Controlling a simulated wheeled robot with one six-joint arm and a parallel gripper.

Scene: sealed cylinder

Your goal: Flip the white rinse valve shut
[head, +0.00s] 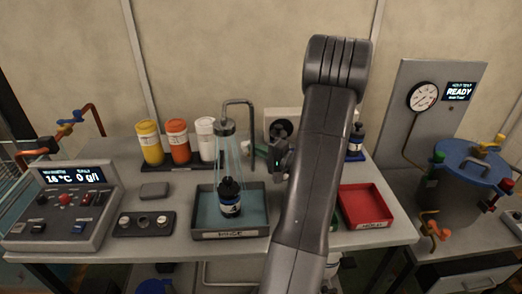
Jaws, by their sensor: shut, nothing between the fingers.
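The rinse pipe (239,101) arches up behind the rinse tray (230,233) and ends in a shower head (225,127). Thin pale streams fall from the head onto a dark bottle with a white and blue label (229,204), upright in the tray. My gripper (273,155) is shut and empty, just right of the rinse pipe and behind the tray. A small green part shows beside its tips. I cannot clearly make out the white valve handle; it may be small or hidden near the gripper. Whether they touch cannot be told.
Yellow, orange and white bottles (177,142) stand behind the tray, left of the pipe. A fan unit (281,127) is behind my gripper. A red tray (366,206) is right of my arm, a control console (61,209) far left, a lidded blue-topped vessel (470,165) far right.

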